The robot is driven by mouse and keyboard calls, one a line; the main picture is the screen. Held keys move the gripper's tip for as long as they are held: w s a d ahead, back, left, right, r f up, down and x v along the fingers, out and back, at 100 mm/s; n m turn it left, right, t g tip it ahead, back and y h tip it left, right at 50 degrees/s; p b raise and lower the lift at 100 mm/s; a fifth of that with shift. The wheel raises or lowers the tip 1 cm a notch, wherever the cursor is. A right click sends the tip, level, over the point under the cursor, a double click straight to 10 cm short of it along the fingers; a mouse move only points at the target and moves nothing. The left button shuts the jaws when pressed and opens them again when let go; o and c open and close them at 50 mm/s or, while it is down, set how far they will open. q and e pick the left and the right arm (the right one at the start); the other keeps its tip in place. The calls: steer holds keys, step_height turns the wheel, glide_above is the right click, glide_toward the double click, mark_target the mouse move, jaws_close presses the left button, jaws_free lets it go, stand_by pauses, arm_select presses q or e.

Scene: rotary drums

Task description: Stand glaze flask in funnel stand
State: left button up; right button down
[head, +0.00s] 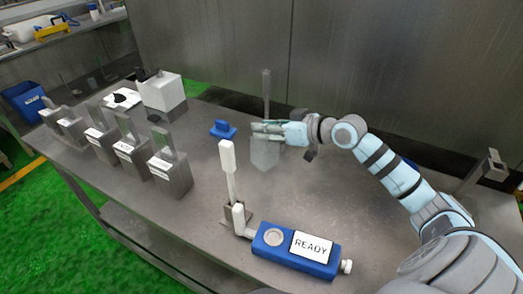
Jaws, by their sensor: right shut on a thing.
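My right gripper (268,131) reaches in from the right and is shut on the glaze flask (265,154), a translucent grey vessel. The flask hangs below the fingers over the middle of the table; I cannot tell whether its bottom touches the surface. A thin grey upright post (266,84) rises just behind the gripper. It may be part of the funnel stand, but its lower part is hidden by the gripper and flask. My left gripper is not in view.
A blue device with a READY screen (311,246) lies at the table's front, beside a tall white-topped piece (228,156). A small blue block (223,129) sits left of the gripper. Several grey holders (171,173) line the left edge, with a white box (162,91) behind.

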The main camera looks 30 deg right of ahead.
steer(key=f, duration=0.4)
steer(key=w+f+b, duration=0.1)
steer(key=f, duration=0.1)
steer(key=shift+f, duration=0.4)
steer(key=shift+s+a+f, duration=0.1)
steer(key=shift+s+f, duration=0.05)
steer(key=shift+f, duration=0.05)
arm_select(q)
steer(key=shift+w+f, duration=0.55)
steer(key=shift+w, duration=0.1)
arm_select(e)
steer(key=shift+s+r, duration=0.1)
steer(key=c, duration=1.2)
jaws_free()
steer(key=shift+c, duration=0.2)
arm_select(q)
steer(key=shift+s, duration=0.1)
